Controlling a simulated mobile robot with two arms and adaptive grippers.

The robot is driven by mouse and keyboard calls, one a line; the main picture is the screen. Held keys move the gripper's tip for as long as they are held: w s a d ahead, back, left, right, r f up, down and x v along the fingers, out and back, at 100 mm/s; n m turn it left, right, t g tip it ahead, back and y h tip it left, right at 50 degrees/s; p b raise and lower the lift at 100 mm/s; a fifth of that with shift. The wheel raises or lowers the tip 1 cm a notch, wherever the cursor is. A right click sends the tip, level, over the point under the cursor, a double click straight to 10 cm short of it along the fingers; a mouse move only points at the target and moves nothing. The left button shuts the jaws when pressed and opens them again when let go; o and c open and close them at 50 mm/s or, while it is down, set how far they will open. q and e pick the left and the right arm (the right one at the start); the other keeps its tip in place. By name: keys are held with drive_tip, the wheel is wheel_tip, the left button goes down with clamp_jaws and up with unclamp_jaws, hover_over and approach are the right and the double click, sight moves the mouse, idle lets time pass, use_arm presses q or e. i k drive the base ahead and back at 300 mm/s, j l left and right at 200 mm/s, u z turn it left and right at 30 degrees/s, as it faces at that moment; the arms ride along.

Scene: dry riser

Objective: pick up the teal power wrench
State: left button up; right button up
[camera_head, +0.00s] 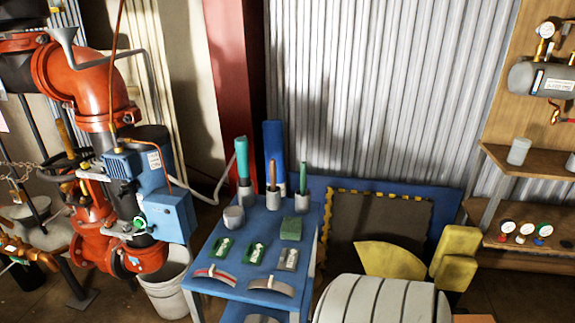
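A tool with a teal handle (242,158) stands upright in a grey holder (246,194) at the back left of the blue cart (235,292). It is the only clearly teal tool in view, and its lower end is hidden in the holder. A brown-handled tool (272,174) and a green-handled tool (303,177) stand upright in similar holders to its right. Neither of my grippers shows in this view.
On the cart lie a grey round pot (233,217), a green block (291,228), small green packs (222,247) and curved straps (271,287). Red piping (95,88) with a blue motor unit (135,165) stands left, above a white bucket (166,290). Wooden shelves with gauges (525,230) stand right.

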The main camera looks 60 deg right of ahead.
sight(242, 144)
drive_tip(key=z, duration=1.7)
drive_tip(key=i+l+u, duration=0.15)
drive_tip(key=u, duration=0.25)
drive_tip(key=i+l+u, duration=0.2)
drive_tip(key=u, duration=0.15)
